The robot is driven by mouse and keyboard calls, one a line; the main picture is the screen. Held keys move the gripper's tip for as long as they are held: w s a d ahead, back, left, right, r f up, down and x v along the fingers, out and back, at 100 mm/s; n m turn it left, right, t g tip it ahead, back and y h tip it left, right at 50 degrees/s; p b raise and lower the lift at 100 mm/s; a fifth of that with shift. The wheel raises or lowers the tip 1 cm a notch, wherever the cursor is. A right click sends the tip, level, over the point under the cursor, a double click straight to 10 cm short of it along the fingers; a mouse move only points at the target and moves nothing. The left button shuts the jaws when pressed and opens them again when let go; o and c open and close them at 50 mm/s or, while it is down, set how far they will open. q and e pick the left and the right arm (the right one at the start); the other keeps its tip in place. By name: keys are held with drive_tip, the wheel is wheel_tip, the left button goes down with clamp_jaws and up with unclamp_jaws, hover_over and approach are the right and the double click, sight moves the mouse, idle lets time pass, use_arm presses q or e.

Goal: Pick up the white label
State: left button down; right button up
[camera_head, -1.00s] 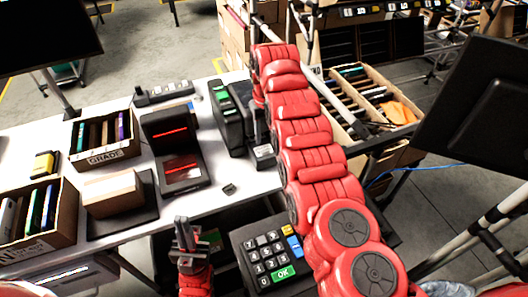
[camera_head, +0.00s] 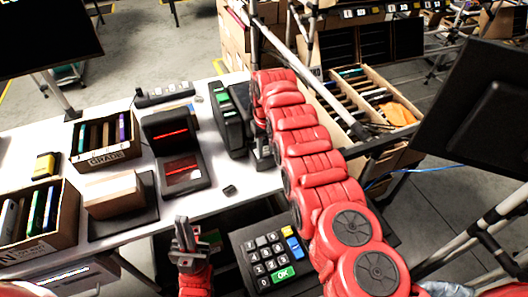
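I cannot make out a white label anywhere for certain. A black printer-like device (camera_head: 226,118) with green parts stands at the right end of the white table. My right gripper (camera_head: 264,157) points down at the table's right edge, close beside that device. It is small and dark, partly hidden by my red arm, and its fingers cannot be told apart. Anything between them is hidden. My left gripper (camera_head: 184,236) points up in front of the table's near edge, away from the device. Its dark fingers are close together and no object shows in them.
A scanner with red lines (camera_head: 184,171) and a small carton on a black scale (camera_head: 125,218) stand on the white table (camera_head: 215,193). Open cartons (camera_head: 110,155) stand at left. A keypad (camera_head: 268,254) is at the front.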

clamp_jaws()
